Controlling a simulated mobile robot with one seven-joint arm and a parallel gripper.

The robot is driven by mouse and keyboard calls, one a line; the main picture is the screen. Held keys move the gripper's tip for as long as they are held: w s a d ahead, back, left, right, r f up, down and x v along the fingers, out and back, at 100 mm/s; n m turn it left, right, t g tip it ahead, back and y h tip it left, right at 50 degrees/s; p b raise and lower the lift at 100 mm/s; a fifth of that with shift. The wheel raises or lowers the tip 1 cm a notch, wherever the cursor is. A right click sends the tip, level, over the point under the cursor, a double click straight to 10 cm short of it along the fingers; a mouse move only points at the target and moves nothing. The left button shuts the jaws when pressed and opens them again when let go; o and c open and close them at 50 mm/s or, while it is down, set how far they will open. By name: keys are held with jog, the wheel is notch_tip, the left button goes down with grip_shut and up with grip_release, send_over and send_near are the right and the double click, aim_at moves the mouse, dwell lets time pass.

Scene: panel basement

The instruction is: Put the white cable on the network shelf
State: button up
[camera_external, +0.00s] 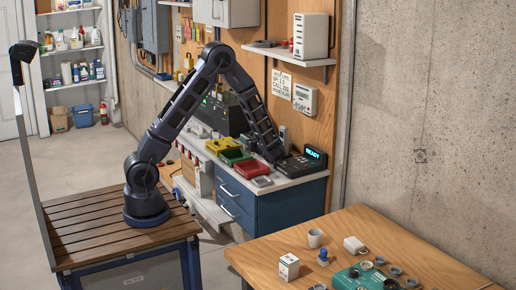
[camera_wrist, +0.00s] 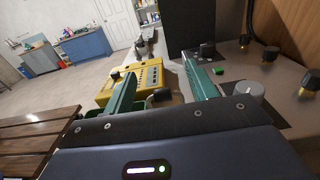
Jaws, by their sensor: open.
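My gripper (camera_external: 274,155) is low over the bench, left of a black device with a lit READY display (camera_external: 303,161). In the wrist view its two green fingers (camera_wrist: 158,68) stand apart, with a yellow box (camera_wrist: 143,75) showing behind and between them. I cannot clearly make out a white cable in either view. A small pale patch (camera_wrist: 178,72) by the right finger is too unclear to name. A wall shelf (camera_external: 314,62) on the plywood, which may be the network shelf, holds a white box (camera_external: 311,36) and a dark flat coil (camera_external: 264,43).
The bench carries yellow (camera_external: 219,145), green (camera_external: 235,156) and red (camera_external: 244,167) bins and a dark case (camera_external: 226,116). A wooden table (camera_external: 420,240) at front right holds small parts and a green device (camera_external: 362,279). Open floor lies at left.

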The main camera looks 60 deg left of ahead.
notch_tip(320, 180, up, 5)
jog(key=shift+a+r, duration=0.1)
jog(key=shift+w+a+r+m+t, duration=0.1)
jog(key=shift+w+r+m+t, duration=0.15)
jog(key=shift+r+m+t, duration=0.25)
jog(key=w+d+r+m+t+h, duration=0.25)
jog(key=r+m+t+h, duration=0.25)
jog(key=m, duration=0.3)
jog(key=w+d+r+m+t+h, duration=0.2)
jog(key=w+r+m+t+h, duration=0.15)
jog(key=r+m+t, duration=0.4)
jog(key=s+d+r+m+h, duration=0.4)
jog(key=s+d+m+h, duration=0.45)
jog(key=m, duration=0.75)
jog(key=s+f+m+g, duration=0.2)
jog(key=s+m+g, duration=0.2)
jog(key=s+m, duration=0.6)
jog(key=s+a+f+m+g, duration=0.1)
jog(key=s+m+g, duration=0.4)
jog(key=s+m, duration=0.6)
jog(key=s+f, duration=0.1)
jog(key=s, duration=0.9)
jog(key=shift+a+h, duration=0.2)
jog(key=shift+h, duration=0.2)
